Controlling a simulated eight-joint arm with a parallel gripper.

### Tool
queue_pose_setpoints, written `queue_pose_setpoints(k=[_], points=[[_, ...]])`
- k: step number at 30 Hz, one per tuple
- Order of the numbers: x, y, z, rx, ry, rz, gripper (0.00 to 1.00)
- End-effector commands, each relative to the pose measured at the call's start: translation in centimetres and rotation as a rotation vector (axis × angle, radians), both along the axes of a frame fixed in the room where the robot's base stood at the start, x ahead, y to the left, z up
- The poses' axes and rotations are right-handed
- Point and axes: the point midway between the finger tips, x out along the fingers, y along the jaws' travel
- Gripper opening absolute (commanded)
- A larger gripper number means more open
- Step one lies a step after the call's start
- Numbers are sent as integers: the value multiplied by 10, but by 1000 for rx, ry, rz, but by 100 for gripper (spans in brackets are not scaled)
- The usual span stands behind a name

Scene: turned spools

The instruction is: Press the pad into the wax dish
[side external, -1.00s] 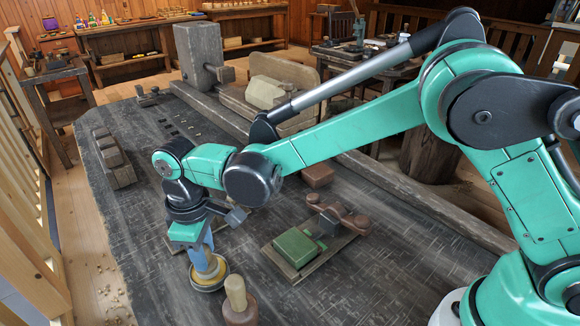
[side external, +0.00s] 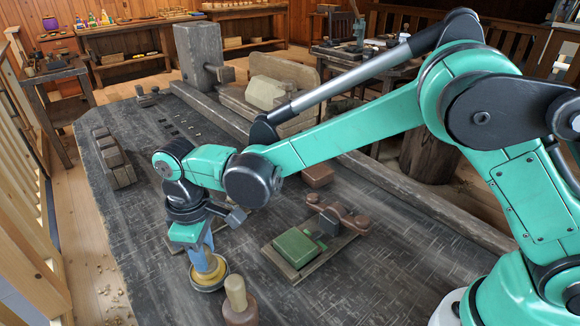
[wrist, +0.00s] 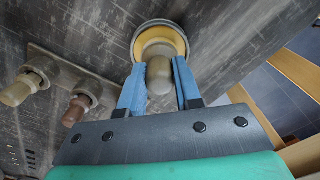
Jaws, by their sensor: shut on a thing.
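The pad (wrist: 159,72) has a pale rounded handle, which sits between the two blue fingers of my gripper (wrist: 157,82). My gripper is shut on it. In the side view my gripper (side external: 203,254) points down over the wax dish, with the pad (side external: 208,268) below the fingers. The wax dish (side external: 194,286) is a small round dish with a dark rim and yellow wax. In the wrist view the wax dish (wrist: 181,36) rings the pad's lower end. The pad appears to be inside the rim, but its underside is hidden.
A green block (side external: 296,247) lies on a board further right. The wrist view shows a holder with two knobs (wrist: 60,80). The dark bench top (side external: 135,215) is clear left of the dish.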

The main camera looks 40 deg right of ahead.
Motion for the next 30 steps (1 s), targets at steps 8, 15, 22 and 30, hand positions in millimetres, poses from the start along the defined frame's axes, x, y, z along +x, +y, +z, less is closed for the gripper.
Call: queue_pose_setpoints(k=[8,15,22,30], points=[[0,0,20,0,0,0,0],[0,0,41,0,0,0,0],[0,0,61,0,0,0,0],[0,0,70,0,0,0,0]])
